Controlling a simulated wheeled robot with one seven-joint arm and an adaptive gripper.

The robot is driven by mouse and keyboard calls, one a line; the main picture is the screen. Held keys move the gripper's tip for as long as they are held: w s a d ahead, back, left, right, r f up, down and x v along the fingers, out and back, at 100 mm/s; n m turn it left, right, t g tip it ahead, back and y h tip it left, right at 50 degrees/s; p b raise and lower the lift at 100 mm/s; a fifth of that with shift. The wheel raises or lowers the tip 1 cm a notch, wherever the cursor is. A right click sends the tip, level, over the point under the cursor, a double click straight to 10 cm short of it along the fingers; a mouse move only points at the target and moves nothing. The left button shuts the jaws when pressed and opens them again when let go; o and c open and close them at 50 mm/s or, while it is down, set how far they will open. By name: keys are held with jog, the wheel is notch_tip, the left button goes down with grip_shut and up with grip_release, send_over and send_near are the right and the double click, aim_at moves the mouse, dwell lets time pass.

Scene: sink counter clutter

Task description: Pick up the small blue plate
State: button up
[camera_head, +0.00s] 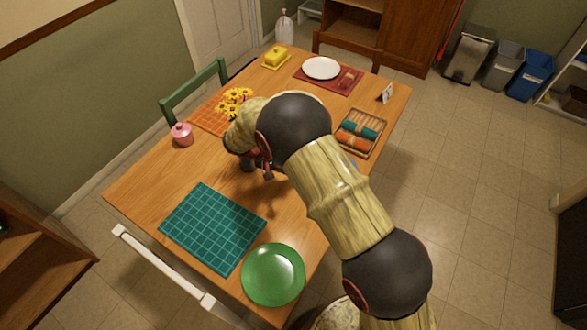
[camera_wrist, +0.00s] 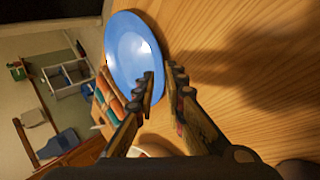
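The small blue plate (camera_wrist: 127,50) lies on the wooden table in the wrist view, near the table edge. In the head view only a thin blue sliver of it (camera_head: 356,164) shows beside my arm, which hides the rest. My gripper (camera_wrist: 163,78) is open, with a narrow gap between its fingertips. In the wrist view the left finger overlaps the plate's near rim and the right finger is just outside it. I cannot tell whether they touch it. In the head view my gripper (camera_head: 266,174) points down over the table's middle, left of the blue sliver.
A tray with rolled cloths (camera_head: 361,133) sits at the table's right edge. A green plate (camera_head: 273,275) and teal mat (camera_head: 212,228) are at the near end. Yellow flowers (camera_head: 234,100) and a pink jar (camera_head: 181,134) stand to the left. A white plate (camera_head: 321,68) is at the far end.

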jog(key=shift+b+x, duration=0.4)
jog(key=shift+x, duration=1.55)
jog(key=shift+c, duration=0.7)
grip_shut()
